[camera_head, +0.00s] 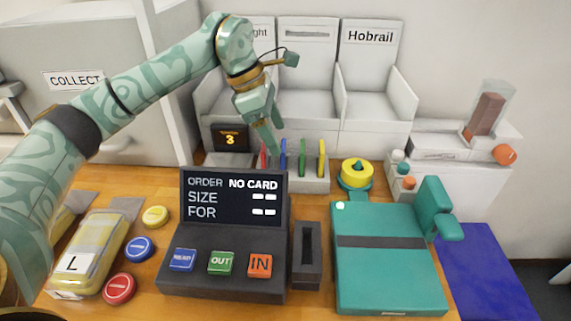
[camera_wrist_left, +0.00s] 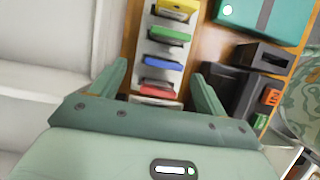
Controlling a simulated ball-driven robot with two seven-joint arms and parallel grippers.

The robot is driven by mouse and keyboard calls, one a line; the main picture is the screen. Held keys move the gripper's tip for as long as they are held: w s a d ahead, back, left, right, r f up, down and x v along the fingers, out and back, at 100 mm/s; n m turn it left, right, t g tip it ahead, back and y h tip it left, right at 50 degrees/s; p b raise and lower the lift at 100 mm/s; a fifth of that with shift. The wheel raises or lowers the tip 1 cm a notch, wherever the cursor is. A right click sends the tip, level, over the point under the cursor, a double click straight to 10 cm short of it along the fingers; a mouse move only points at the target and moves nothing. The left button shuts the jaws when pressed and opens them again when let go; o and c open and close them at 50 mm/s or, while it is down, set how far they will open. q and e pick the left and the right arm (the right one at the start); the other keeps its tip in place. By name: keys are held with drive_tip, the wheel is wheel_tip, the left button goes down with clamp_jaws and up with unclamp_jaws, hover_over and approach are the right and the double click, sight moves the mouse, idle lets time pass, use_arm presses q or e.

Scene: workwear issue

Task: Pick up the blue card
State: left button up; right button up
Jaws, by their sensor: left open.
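The blue card (camera_head: 283,155) stands upright in a light grey card rack (camera_head: 310,184), between a red card (camera_head: 263,157) and a green card (camera_head: 303,158). A yellow card (camera_head: 321,158) stands at the rack's right end. My left gripper (camera_head: 273,138) is open, pointing down at the rack near the red and blue cards. In the left wrist view, the blue card (camera_wrist_left: 162,69) lies ahead of the open fingers (camera_wrist_left: 160,88), and the red card (camera_wrist_left: 158,91) shows between them. Nothing is held. My right gripper is out of view.
A dark console (camera_head: 225,240) reading NO CARD stands in front of the rack, with a slotted dark block (camera_head: 307,255) beside it. A teal machine (camera_head: 390,265) is to the right. Grey bins (camera_head: 305,100) rise behind. Coloured discs and a yellow pack (camera_head: 95,245) lie left.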

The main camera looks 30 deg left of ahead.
sight(284, 154)
use_arm(q)
drive_tip(key=shift+d+f, duration=0.25)
drive_tip(key=shift+f, duration=0.25)
drive_tip(key=b+x, duration=0.1)
drive_tip(key=x, duration=0.1)
drive_tip(key=b+x, duration=0.1)
drive_tip(key=x, duration=0.2)
drive_tip(key=shift+s+a+f+b, duration=0.1)
drive_tip(key=shift+s+a+b, duration=0.05)
drive_tip(key=shift+s+b, duration=0.15)
drive_tip(key=shift+w+f, duration=0.1)
drive_tip(key=shift+r, duration=0.2)
drive_tip(key=shift+c, duration=0.6)
drive_tip(key=c, duration=0.9)
